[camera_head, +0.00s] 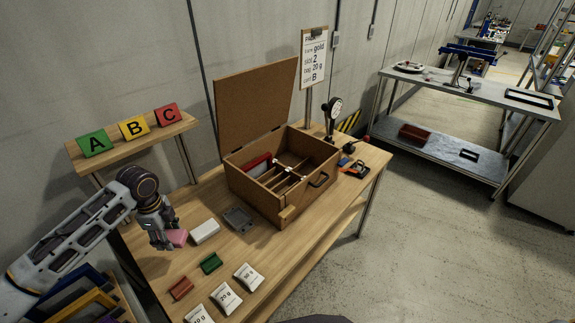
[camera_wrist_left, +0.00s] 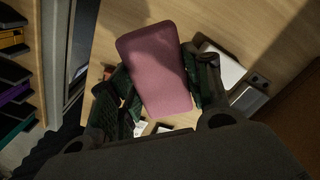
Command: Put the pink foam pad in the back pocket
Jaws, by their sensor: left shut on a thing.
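The pink foam pad (camera_head: 177,237) is held by my left gripper (camera_head: 165,236), over the left part of the wooden table. In the left wrist view the pink pad (camera_wrist_left: 155,68) sits between the two fingers of my left gripper (camera_wrist_left: 157,85), which are shut on it. The brown wooden box (camera_head: 262,185) stands open on the table to the right, its lid raised. Inside are dividers, with something red (camera_head: 257,161) along the back left. The back pocket cannot be clearly told apart from here. My right gripper is not in view.
A white block (camera_head: 205,231) and a grey tray-like part (camera_head: 239,219) lie between the gripper and the box. Red (camera_head: 181,288) and green (camera_head: 211,263) pieces and several white labelled packets (camera_head: 249,277) lie near the front.

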